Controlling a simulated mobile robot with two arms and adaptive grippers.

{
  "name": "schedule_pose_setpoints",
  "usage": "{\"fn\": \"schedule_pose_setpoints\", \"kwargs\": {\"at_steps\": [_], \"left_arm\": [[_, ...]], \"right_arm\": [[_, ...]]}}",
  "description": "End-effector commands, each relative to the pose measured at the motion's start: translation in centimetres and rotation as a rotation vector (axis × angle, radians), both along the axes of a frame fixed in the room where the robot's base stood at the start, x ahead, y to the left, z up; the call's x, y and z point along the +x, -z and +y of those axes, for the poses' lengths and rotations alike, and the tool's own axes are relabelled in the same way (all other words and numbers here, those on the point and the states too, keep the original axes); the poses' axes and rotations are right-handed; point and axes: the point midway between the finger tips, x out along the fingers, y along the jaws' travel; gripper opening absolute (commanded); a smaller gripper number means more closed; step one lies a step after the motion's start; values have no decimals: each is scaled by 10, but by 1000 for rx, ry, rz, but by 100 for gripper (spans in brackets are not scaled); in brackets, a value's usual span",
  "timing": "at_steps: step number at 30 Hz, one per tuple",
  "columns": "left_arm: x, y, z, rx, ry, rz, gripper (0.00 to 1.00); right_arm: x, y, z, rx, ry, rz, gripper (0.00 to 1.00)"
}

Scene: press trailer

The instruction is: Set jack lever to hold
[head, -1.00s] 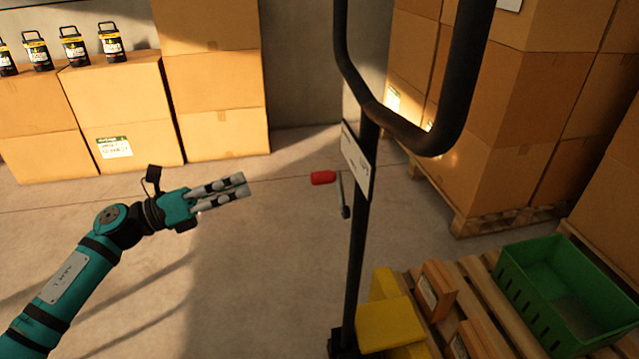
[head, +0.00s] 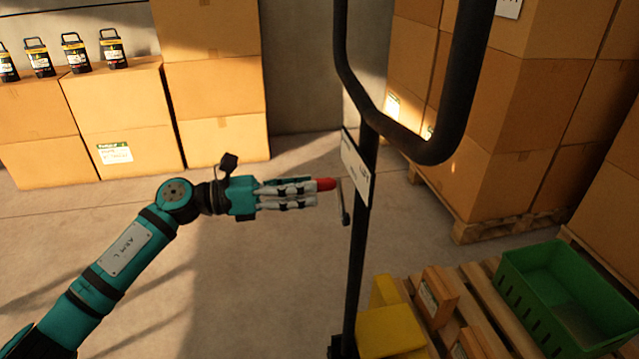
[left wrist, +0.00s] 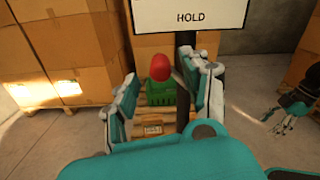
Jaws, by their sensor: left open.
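The jack lever has a red knob (head: 326,184) and a short grey arm (head: 345,204) beside the black jack post (head: 355,250). A white plate (head: 355,170) sits on the post; in the left wrist view this plate (left wrist: 190,17) reads "HOLD". My left gripper (head: 316,193) is open at the knob.
The black handle loop (head: 420,145) rises above the lever. Cardboard boxes (head: 215,90) stand behind. Floor left of the post is clear.

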Motion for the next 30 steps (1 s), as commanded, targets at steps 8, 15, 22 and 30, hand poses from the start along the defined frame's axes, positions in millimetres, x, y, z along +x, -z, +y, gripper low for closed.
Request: {"fn": "schedule_pose_setpoints", "kwargs": {"at_steps": [8, 15, 22, 30], "left_arm": [[9, 0, -31, -1, 1, 2, 48], [10, 0, -35, 0, 0, 1, 48], [10, 0, -35, 0, 0, 1, 31], [10, 0, -35, 0, 0, 1, 0]], "right_arm": [[0, 9, 0, -2, -1, 12, 53], [2, 7, 0, -1, -1, 7, 53], [2, 6, 0, -1, -1, 4, 53], [2, 6, 0, -1, -1, 4, 53]]}}
